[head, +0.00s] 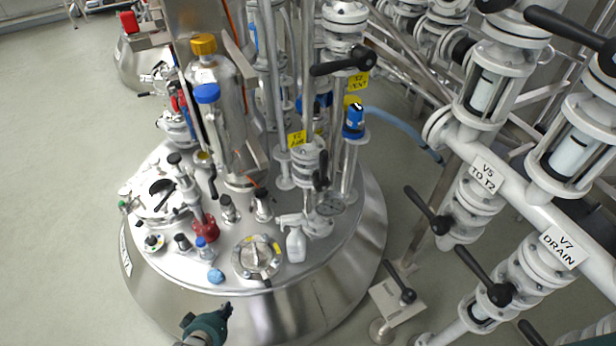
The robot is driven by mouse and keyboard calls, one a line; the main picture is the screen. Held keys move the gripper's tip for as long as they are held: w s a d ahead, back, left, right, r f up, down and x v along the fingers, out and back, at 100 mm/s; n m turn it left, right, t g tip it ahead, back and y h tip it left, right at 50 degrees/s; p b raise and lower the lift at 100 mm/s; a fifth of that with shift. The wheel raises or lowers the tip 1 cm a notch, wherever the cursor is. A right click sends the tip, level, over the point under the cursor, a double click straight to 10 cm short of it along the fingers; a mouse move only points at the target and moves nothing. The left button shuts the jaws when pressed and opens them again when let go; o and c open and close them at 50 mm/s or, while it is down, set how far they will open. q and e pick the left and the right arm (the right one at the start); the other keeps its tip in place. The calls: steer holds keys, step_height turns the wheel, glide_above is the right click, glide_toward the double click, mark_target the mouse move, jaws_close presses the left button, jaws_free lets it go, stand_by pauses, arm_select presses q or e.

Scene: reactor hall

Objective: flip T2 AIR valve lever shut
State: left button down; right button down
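The yellow T2 AIR label (296,140) is at the middle of the head view, above the reactor lid. Just right of and below it, a black valve lever (321,172) sits on a flanged pipe, standing roughly upright along the pipe. My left gripper (224,311), dark green and black, is at the bottom edge, in front of the vessel and well apart from the lever. It is too small and too angled to tell whether its fingers are open. It touches nothing that I can see. My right gripper is not in view.
A yellow T2 VENT label (358,81) and its horizontal black lever (343,62) are above right. A white spray bottle (293,238) stands on the steel lid (330,255). Floor is clear at left.

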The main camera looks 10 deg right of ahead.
mark_target(321, 170)
arm_select(q)
steer(key=w+d+r+n+t+h+b, duration=0.25)
steer(key=w+d+r, duration=0.25)
steer(key=w+r, duration=0.6)
steer(key=d+r+n+t+h+b, duration=0.1)
steer(key=d+r, duration=0.3)
steer(key=r, duration=0.4)
steer(key=w+d+r+n+t+h+b, duration=0.1)
steer(key=d+r+n+h, duration=0.1)
steer(key=r, duration=0.6)
steer(key=w+d+r+n+t+h+b, duration=0.1)
steer(key=d+r+h, duration=0.2)
steer(key=d+r, duration=0.3)
step_height(321, 170, up, 3)
steer(key=shift+w+b, duration=0.15)
steer(key=shift+b, duration=0.15)
steer(key=shift+t, duration=0.25)
steer(key=s+d+p+x, duration=0.1)
steer(key=d+x, duration=0.1)
steer(key=x, duration=1.1)
steer(key=shift+s+d, duration=0.15)
steer(key=shift+s, duration=0.25)
